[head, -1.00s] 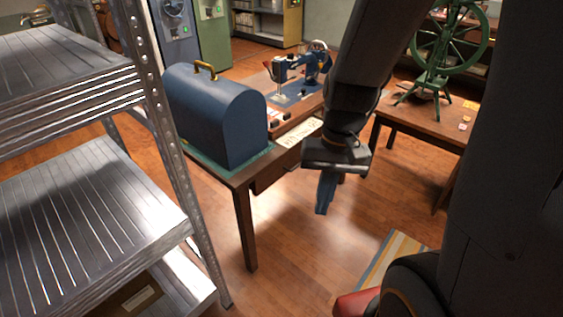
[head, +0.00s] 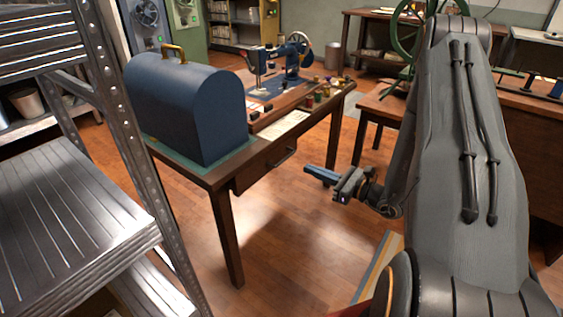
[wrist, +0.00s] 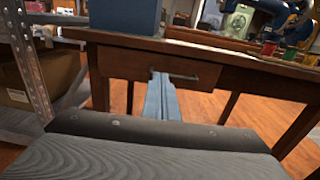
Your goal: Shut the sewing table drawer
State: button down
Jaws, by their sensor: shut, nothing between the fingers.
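The wooden sewing table (head: 222,175) stands left of my gripper, with its drawer (head: 252,172) under the near edge. The drawer front has a dark bar handle (head: 284,157). I cannot tell how far the drawer stands out. My gripper (head: 307,170) is shut and empty, its blue fingers pointing left toward the drawer front, with a visible gap to the handle. In the wrist view, the fingertips (wrist: 159,77) overlap the drawer front (wrist: 225,80) by the left end of the handle (wrist: 188,78).
A blue domed case (head: 190,110) and a sewing machine (head: 280,65) stand on the table, with several thread spools (head: 325,88). Metal shelving (head: 75,200) stands close at the left. A green spinning wheel (head: 405,35) is behind my arm. The floor (head: 300,235) before the table is clear.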

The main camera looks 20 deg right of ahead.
send_near(273, 152)
jog(key=shift+t, duration=0.3)
jog(key=x, duration=0.6)
jog(key=shift+w+a+f+p, duration=0.1)
jog(key=shift+a+f+p, duration=0.05)
jog(key=shift+a+p, duration=0.2)
